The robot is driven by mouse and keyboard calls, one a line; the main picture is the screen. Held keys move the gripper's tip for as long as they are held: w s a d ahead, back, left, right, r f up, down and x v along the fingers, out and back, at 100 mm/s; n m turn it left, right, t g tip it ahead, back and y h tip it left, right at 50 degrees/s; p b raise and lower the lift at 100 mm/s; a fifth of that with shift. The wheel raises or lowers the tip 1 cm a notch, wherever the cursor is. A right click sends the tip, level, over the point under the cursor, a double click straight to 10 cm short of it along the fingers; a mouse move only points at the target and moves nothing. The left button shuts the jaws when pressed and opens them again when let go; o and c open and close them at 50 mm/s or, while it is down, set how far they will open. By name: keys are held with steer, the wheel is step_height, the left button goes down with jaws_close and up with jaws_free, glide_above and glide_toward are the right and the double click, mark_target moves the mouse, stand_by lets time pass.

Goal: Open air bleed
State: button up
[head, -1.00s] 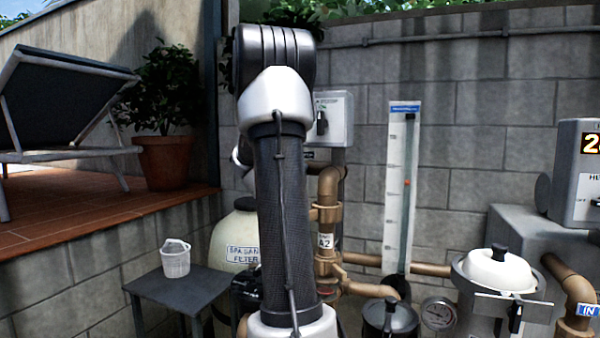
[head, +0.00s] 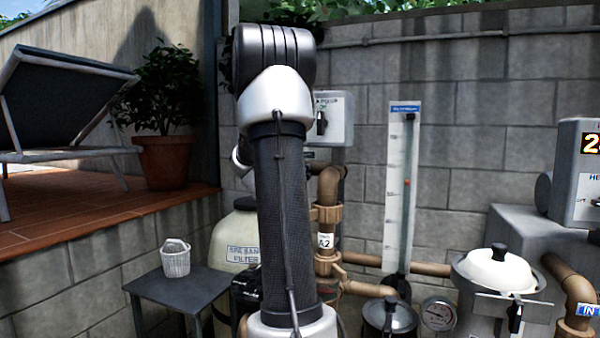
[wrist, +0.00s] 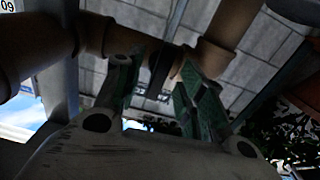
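In the wrist view my gripper (wrist: 160,62) has its two green-faced fingers spread apart, with a gap between the tips. A narrow dark bar (wrist: 162,68) shows between the fingertips, close to brown pipework; I cannot tell whether it touches a finger or whether it belongs to the air bleed. In the head view my arm hides my gripper and part of the cream spa sand filter (head: 236,232). No part is clearly readable as the air bleed in either view.
Brown pipes (wrist: 110,38) cross close to my gripper in the wrist view. In the head view, a pipe with tag A2 (head: 325,241), a tall white gauge (head: 398,190) and a lidded pot (head: 497,270) stand right. A small table (head: 180,289) holds a white basket (head: 175,260).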

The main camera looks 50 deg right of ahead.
steer(key=v, duration=0.7)
